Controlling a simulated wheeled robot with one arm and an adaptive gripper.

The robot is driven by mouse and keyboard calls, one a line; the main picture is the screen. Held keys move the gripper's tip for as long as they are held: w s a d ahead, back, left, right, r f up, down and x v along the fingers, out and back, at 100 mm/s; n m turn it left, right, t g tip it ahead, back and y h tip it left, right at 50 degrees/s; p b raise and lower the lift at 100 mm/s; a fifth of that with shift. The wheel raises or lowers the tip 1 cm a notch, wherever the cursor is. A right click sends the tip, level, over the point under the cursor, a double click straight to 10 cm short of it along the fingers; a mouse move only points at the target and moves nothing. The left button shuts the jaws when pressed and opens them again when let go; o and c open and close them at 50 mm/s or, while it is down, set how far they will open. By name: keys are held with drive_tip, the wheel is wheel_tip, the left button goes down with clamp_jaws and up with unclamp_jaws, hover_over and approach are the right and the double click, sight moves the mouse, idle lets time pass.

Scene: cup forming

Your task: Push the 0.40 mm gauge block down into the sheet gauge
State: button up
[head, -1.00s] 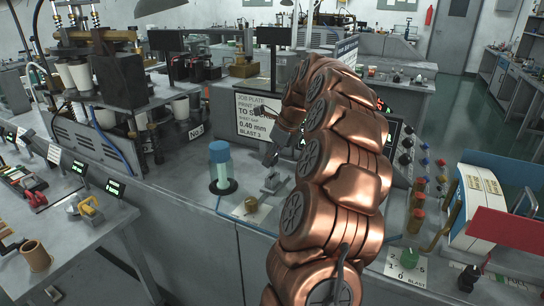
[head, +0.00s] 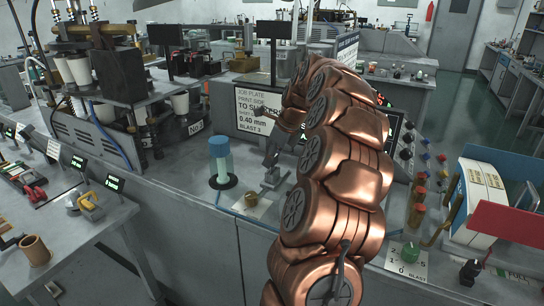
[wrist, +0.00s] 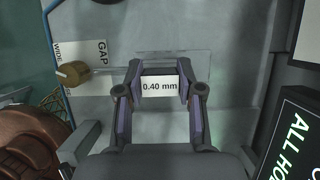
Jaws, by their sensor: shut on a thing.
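The 0.40 mm gauge block (wrist: 159,87) shows in the wrist view with its white label facing the camera. My gripper (wrist: 160,88) is shut on it, with one finger at each side. The sheet gauge, with its brass knob (wrist: 74,73) and GAP label (wrist: 88,52), lies just beyond and to the left of the block. How deep the block sits in the gauge cannot be told. In the head view my gripper (head: 271,160) points down over the gauge on the bench; the copper arm stands to its right, and the block is too small to make out clearly.
A clear blue-capped cylinder (head: 220,160) stands close left of the gauge. The job plate sign (head: 255,110) stands behind my gripper. Coloured knobs (head: 420,190) and a dial plate (head: 408,258) lie right of my arm. The bench front edge is near.

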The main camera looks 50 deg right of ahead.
drive_tip(key=shift+f+b, duration=0.3)
drive_tip(key=shift+f, duration=0.6)
drive_tip(key=o, duration=1.2)
drive_tip(key=v, duration=1.2)
drive_tip(key=shift+a, duration=0.1)
